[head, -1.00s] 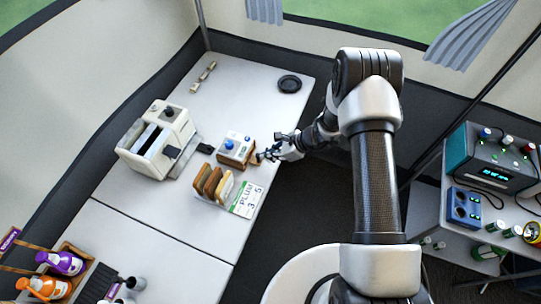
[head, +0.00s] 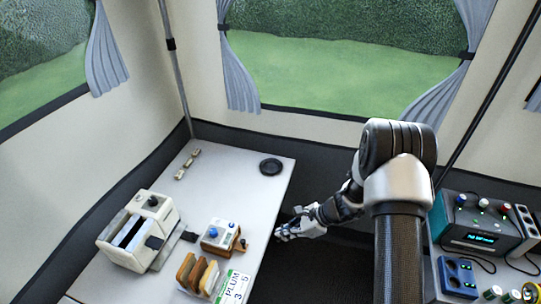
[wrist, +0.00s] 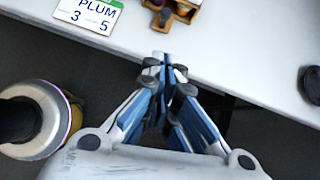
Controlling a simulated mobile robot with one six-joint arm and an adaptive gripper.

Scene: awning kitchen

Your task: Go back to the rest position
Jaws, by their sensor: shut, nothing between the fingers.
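My gripper (head: 281,236) is shut and empty in the head view, just off the right edge of the white table (head: 215,180). My arm reaches to it from the right side of the picture. In the wrist view my gripper (wrist: 163,62) points toward the table edge with its fingertips together.
On the table are a toaster (head: 140,232), a small wooden box with a blue knob (head: 221,236), a rack of bread slices (head: 198,274), a PLUM card (head: 233,287) and a black round dish (head: 270,166). A teal device (head: 475,225) and blue box (head: 457,277) stand at right.

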